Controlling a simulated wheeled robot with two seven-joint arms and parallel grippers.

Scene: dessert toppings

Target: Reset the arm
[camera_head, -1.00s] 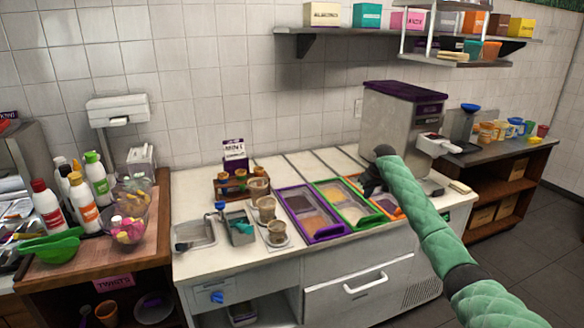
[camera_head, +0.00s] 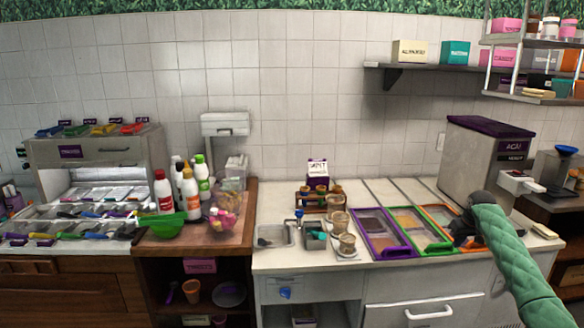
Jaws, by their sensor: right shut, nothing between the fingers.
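My right arm, in a green quilted sleeve, comes in from the lower right of the head view. My right gripper (camera_head: 462,230) is dark and shut, with nothing between its fingers. It is over the orange-framed topping tray (camera_head: 473,247) at the right end of the white counter (camera_head: 290,262) and hides part of that tray. I cannot tell whether it touches the tray. My left gripper is not in view.
Beside the gripper are a green tray (camera_head: 444,246) and a purple tray (camera_head: 393,253). The açaí machine (camera_head: 475,165) stands behind it. Cups (camera_head: 340,222) stand mid-counter.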

